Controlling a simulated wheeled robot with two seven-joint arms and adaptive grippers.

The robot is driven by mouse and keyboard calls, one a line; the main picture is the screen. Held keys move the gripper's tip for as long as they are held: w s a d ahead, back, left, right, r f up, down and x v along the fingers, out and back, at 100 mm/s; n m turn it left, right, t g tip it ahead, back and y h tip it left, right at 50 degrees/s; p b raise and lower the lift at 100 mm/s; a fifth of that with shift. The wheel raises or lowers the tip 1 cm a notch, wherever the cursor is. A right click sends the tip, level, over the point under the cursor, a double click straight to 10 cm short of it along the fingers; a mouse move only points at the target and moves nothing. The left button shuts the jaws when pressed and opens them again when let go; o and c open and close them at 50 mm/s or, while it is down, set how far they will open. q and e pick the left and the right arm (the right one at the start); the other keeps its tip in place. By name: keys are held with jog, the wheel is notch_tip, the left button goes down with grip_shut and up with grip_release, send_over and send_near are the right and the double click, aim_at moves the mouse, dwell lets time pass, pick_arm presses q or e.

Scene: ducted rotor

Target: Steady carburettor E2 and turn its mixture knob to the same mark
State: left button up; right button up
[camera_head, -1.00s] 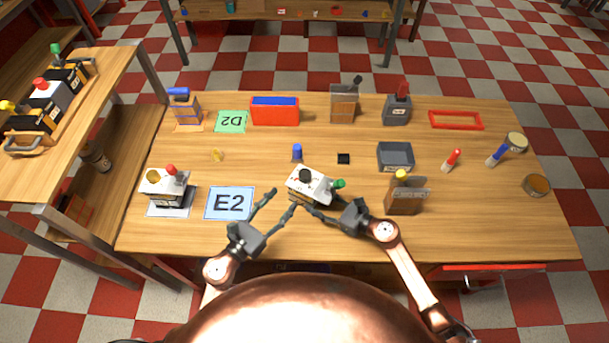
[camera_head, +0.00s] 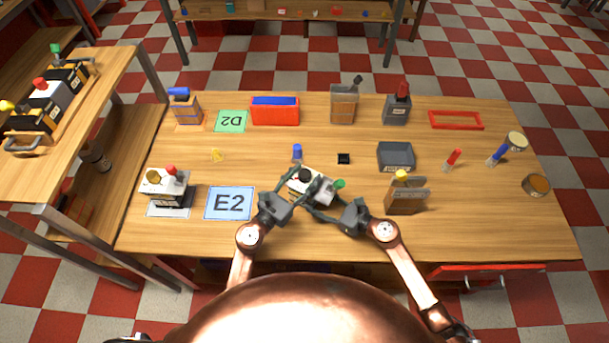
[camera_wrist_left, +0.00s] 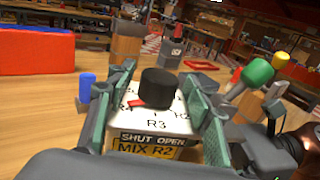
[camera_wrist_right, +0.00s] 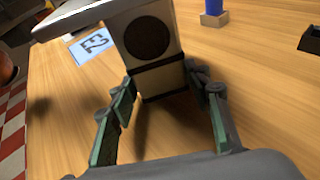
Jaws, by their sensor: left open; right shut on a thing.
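A white-topped carburettor (camera_head: 303,187) stands mid-table, with a black knob (camera_head: 305,175) on top and a green-tipped part on its right. Its own name is not readable. My left gripper (camera_head: 310,178) is open, its fingers on either side of the black knob. In the left wrist view the knob (camera_wrist_left: 159,88) has a red pointer at its left front; R3 is printed in front, beside a "MIX R2" label (camera_wrist_left: 150,150). My right gripper (camera_head: 324,198) is shut on the carburettor's lower body, which also shows between its fingers in the right wrist view (camera_wrist_right: 158,75).
A blue E2 card (camera_head: 230,204) lies left of the carburettor. Another white-topped unit (camera_head: 165,188) stands further left. A blue peg (camera_head: 297,152) is just behind, and a wooden block with a yellow knob (camera_head: 404,196) stands to the right. The front table strip is clear.

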pick_arm(q)
jog(key=shift+c, duration=0.2)
jog(key=c, duration=1.1)
jog(key=shift+c, duration=0.2)
jog(key=shift+d+m+g+h, duration=0.1)
jog(key=shift+m+g+h, duration=0.4)
jog(key=shift+h, duration=0.1)
jog(key=shift+m+g+h, duration=0.3)
jog(key=m+g+h, duration=0.2)
jog(key=shift+g+h, duration=0.3)
jog(key=shift+g, duration=0.1)
jog(key=shift+f+m+g+h, duration=0.1)
jog(key=shift+m+g+h, duration=0.6)
jog(key=shift+m+g, duration=0.5)
jog(key=shift+g, duration=0.5)
jog(key=shift+s+f+m+g+h, duration=0.1)
jog(key=shift+m+g+h, duration=0.2)
